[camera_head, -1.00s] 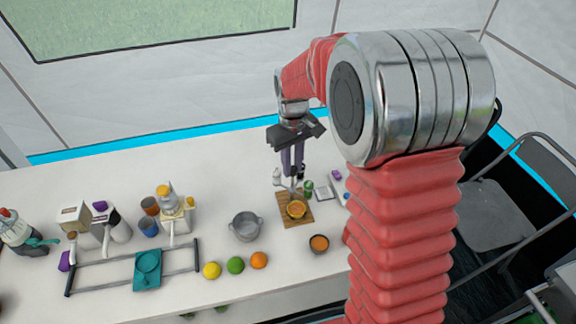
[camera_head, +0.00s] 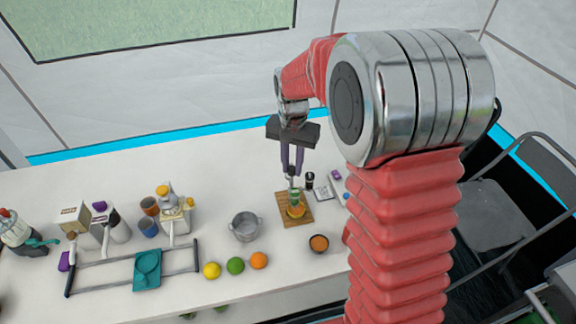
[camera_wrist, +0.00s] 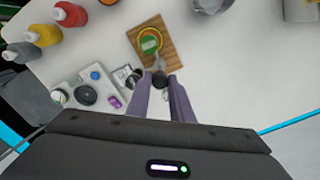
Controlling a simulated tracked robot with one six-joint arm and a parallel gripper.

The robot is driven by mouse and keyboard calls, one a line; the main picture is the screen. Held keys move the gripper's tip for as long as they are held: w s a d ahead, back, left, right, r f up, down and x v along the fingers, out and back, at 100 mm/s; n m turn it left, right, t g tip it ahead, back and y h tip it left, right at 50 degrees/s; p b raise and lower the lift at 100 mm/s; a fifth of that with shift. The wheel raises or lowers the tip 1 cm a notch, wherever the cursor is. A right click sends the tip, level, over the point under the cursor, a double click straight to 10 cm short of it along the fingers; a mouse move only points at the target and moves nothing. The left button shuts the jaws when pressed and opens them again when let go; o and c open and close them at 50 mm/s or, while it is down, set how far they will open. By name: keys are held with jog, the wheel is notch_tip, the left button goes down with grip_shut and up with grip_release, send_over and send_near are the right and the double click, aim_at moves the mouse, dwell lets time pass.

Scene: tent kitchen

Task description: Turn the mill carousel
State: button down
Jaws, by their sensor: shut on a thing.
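The mill carousel (camera_wrist: 159,79) shows a dark round knob in the wrist view, between my fingertips. My gripper (camera_head: 291,174) is shut on this knob, and its two purple fingers also show in the wrist view (camera_wrist: 167,84). A green mill (camera_head: 295,195) stands at the carousel's front, over an orange-filled bowl (camera_head: 297,211) on a wooden board (camera_head: 301,222). The green top shows in the wrist view (camera_wrist: 149,44). A black mill (camera_head: 310,180) stands to the right of my fingers. The carousel's far side is mostly hidden by my gripper.
A metal pot (camera_head: 245,227) stands left of the board, and a small orange bowl (camera_head: 318,243) at its front right. A lemon (camera_head: 211,270), lime (camera_head: 235,265) and orange (camera_head: 258,260) lie in front. Small items crowd the table right of the carousel.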

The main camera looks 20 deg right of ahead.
jog(key=shift+r+m, duration=0.1)
jog(key=shift+m, duration=1)
jog(key=c, duration=1.6)
grip_release()
jog(key=shift+o, duration=0.2)
notch_tip(320, 180, up, 14)
jog(key=shift+f, duration=0.2)
